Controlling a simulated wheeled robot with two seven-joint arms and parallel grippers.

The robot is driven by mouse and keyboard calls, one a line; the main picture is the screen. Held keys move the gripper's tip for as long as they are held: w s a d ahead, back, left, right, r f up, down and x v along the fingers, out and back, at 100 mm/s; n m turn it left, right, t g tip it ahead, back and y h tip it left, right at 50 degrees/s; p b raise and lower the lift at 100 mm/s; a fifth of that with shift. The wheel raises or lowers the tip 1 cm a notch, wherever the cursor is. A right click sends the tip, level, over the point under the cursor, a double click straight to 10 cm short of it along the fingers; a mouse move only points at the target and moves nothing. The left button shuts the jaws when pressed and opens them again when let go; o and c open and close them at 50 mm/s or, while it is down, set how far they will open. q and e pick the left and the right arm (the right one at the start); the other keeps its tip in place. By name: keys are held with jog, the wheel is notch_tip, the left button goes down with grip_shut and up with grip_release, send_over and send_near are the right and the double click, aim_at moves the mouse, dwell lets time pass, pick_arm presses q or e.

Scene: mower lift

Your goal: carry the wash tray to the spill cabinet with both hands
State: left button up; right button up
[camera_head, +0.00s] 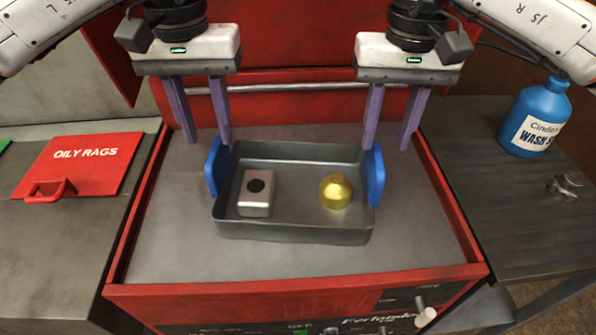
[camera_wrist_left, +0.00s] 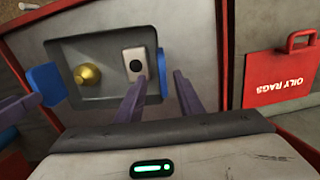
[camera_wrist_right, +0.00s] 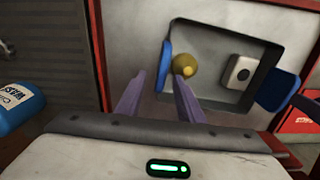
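The grey wash tray (camera_head: 290,228) sits on the grey top of a red cabinet, with blue handles at its left (camera_head: 214,167) and right (camera_head: 375,175) ends. Inside it lie a pale box with a dark round spot (camera_head: 256,205) and a brass-coloured round part (camera_head: 335,191). My left gripper (camera_head: 207,141) is open and empty near the left handle; in the left wrist view its fingers (camera_wrist_left: 158,88) lie on either side of that handle's line. My right gripper (camera_head: 391,146) is open and empty near the right handle; its fingers also show in the right wrist view (camera_wrist_right: 160,88). Neither gripper visibly holds a handle.
A red "OILY RAGS" lid (camera_head: 82,167) lies on the left counter. A blue wash bottle (camera_head: 536,118) and a small metal part (camera_head: 565,185) stand on the dark right bench. A metal bar (camera_head: 290,88) crosses the red panel behind the tray. Cabinet top before the tray is clear.

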aim_at(223, 186)
pick_arm(q)
jog(key=shift+s, duration=0.2)
pick_arm(e)
jog(key=shift+s, duration=0.15)
